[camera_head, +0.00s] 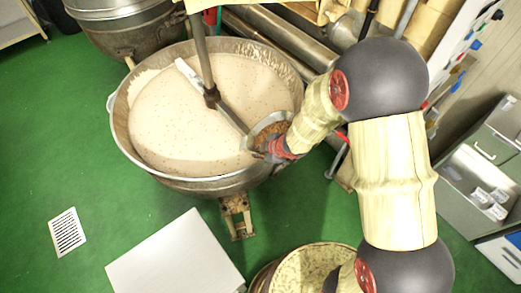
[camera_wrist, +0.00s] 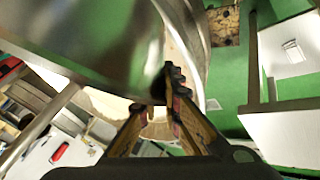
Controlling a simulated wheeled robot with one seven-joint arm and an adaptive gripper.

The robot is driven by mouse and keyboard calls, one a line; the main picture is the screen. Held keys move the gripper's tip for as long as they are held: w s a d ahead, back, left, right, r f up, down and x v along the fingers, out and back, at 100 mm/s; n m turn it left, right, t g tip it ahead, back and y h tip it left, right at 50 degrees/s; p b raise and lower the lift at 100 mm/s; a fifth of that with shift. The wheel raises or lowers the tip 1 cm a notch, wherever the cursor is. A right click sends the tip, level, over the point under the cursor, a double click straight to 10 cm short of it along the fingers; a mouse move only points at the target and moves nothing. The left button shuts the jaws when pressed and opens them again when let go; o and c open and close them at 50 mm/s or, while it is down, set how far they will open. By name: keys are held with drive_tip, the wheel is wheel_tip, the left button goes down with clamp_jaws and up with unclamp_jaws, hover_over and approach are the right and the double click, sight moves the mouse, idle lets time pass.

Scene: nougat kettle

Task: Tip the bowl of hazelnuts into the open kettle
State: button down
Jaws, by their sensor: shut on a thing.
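The open kettle (camera_head: 118,125) is a wide metal vessel full of pale, speckled nougat (camera_head: 200,110), with a stirrer shaft (camera_head: 205,65) standing in it. The small metal bowl (camera_head: 252,134) is above the kettle's right side and holds brown hazelnuts (camera_head: 270,133). My gripper (camera_head: 272,153) is shut on the bowl's near right edge. In the wrist view the bowl's shiny outer wall (camera_wrist: 90,35) fills the upper left, beside my fingertips (camera_wrist: 172,92). The bowl's exact tilt is hard to tell, and my arm hides part of it.
A white table top (camera_head: 175,255) stands in front of the kettle. A second metal kettle (camera_head: 115,25) is at the back left, and metal pipes (camera_head: 285,40) lie behind. Grey cabinets (camera_head: 475,165) stand at the right. The green floor (camera_head: 50,150) at the left is clear around a grate (camera_head: 67,232).

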drive_tip(key=shift+w+a+r+g+h+p, duration=0.2)
drive_tip(key=shift+r+h+p, duration=0.2)
drive_tip(key=shift+p, duration=0.65)
drive_tip(key=shift+w+a+r+g+h+p, duration=0.15)
drive_tip(key=shift+r+h+p, duration=0.25)
drive_tip(key=shift+p, duration=0.65)
drive_tip(key=p, duration=0.3)
drive_tip(key=shift+w+a+r+g+h, duration=0.1)
drive_tip(key=shift+a+r+g+h, duration=0.15)
drive_tip(key=shift+a+h, duration=0.15)
drive_tip(key=a+g+h+p, duration=0.1)
drive_tip(key=p, duration=0.6)
drive_tip(key=w+a+r+g+h+p, duration=0.1)
drive_tip(key=h+p, duration=0.1)
drive_tip(key=p, duration=0.5)
drive_tip(key=shift+r+n, duration=0.3)
drive_tip(key=p, duration=0.2)
drive_tip(key=h+p, duration=0.1)
drive_tip(key=p, duration=0.1)
drive_tip(key=shift+w+a+r, duration=0.2)
drive_tip(key=shift+a+r, duration=0.1)
drive_tip(key=shift+a, duration=0.05)
